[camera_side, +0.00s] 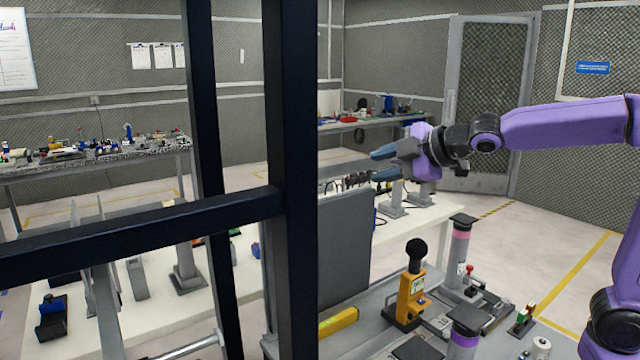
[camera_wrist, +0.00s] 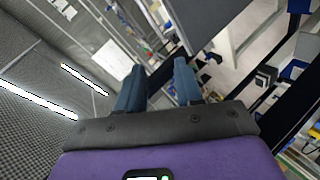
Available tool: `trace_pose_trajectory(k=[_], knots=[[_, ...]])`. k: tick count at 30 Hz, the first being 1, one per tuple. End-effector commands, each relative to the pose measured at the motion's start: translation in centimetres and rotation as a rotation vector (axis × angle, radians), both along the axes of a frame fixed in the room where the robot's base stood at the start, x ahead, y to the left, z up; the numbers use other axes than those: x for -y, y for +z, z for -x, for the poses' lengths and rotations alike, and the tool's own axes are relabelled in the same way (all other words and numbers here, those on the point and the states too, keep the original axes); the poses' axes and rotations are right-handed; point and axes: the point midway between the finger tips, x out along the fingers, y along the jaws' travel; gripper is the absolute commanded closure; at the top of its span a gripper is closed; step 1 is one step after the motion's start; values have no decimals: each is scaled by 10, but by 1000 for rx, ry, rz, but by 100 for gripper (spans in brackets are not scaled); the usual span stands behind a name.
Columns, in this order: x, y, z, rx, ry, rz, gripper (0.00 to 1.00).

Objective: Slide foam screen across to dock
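A dark grey upright panel (camera_side: 345,245), which looks like the foam screen, stands at the middle of the side view, its left part hidden behind a black frame post. A grey panel (camera_wrist: 208,22) at the top of the wrist view may be the same one. My gripper (camera_side: 376,164) is above the panel's upper right corner, pointing left. In the wrist view its two blue fingers (camera_wrist: 158,66) are apart, with nothing clearly held between them. I cannot tell whether they touch the panel. I cannot identify the dock for certain.
A black frame (camera_side: 290,150) crosses the near left. A white table (camera_side: 160,290) lies behind the frame. Open floor (camera_side: 550,260) shows at right.

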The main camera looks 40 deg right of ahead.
Motion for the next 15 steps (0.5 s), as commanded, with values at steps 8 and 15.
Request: trace_pose_trajectory(k=[8, 15], knots=[[40, -3, -38, 230, 164, 164, 64], [58, -9, -44, 336, 280, 242, 64]])
